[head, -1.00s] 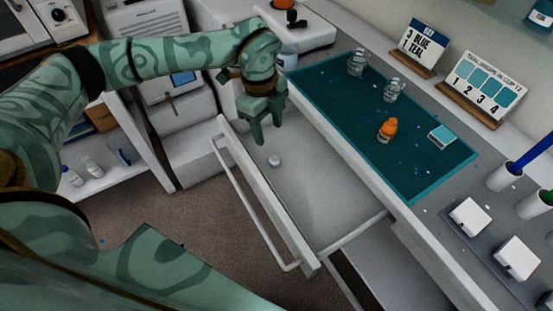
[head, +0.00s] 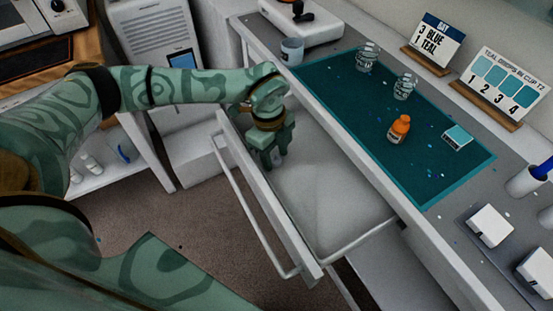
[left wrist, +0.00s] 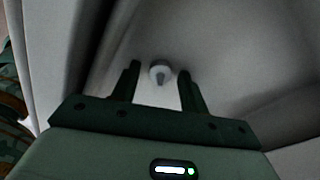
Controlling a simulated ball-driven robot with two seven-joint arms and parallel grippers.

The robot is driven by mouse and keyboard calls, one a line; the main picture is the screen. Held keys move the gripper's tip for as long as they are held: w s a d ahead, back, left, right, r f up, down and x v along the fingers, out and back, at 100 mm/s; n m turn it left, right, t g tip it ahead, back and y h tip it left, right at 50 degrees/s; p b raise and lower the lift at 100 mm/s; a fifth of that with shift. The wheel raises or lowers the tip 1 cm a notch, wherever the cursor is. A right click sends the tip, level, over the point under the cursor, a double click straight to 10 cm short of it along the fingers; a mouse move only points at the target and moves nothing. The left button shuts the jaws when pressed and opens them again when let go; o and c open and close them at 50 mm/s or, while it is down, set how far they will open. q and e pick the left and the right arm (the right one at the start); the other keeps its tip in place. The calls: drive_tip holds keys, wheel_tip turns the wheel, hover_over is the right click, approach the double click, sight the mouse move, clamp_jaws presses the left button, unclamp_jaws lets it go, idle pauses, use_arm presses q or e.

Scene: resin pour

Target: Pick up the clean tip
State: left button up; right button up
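The clean tip (left wrist: 160,72) is a small white cap-like piece with a grey nozzle, lying on the floor of the open drawer (head: 335,215). In the left wrist view it sits between the ends of my left gripper's fingers (left wrist: 160,82), with a gap on both sides. In the head view my left gripper (head: 272,158) points down into the drawer near its front wall and hides the tip. The left gripper is open. My right gripper is not in view.
The drawer's front and handle (head: 245,205) stand close to my left gripper. The drawer's remaining floor is clear.

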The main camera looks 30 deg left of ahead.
use_arm(q)
drive_tip(key=c, duration=0.7)
drive_tip(key=shift+c, duration=0.2)
drive_tip(key=shift+r, duration=0.1)
